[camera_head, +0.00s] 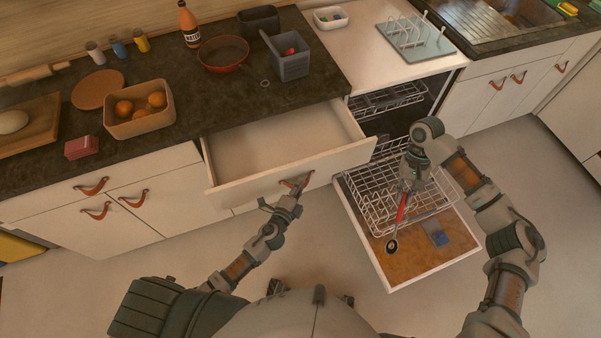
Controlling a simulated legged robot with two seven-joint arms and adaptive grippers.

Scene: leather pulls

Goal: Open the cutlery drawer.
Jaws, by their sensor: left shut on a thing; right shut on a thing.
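The drawer (222,183) under the dark counter is pulled out, and its pale inside looks empty. Its leather pull (304,180) is on the front panel. My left gripper (292,187) is at that pull and shut on it; the fingers partly hide it. My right gripper (406,185) is shut on a red-handled spoon (401,208), which hangs bowl-down above the open dishwasher door.
The dishwasher door (432,275) is folded down, with a wire rack (375,203) pulled out over it, right of the drawer. A pan (223,54), a grey bin (291,66) and a fruit box (140,124) stand on the counter. Floor left of my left arm is clear.

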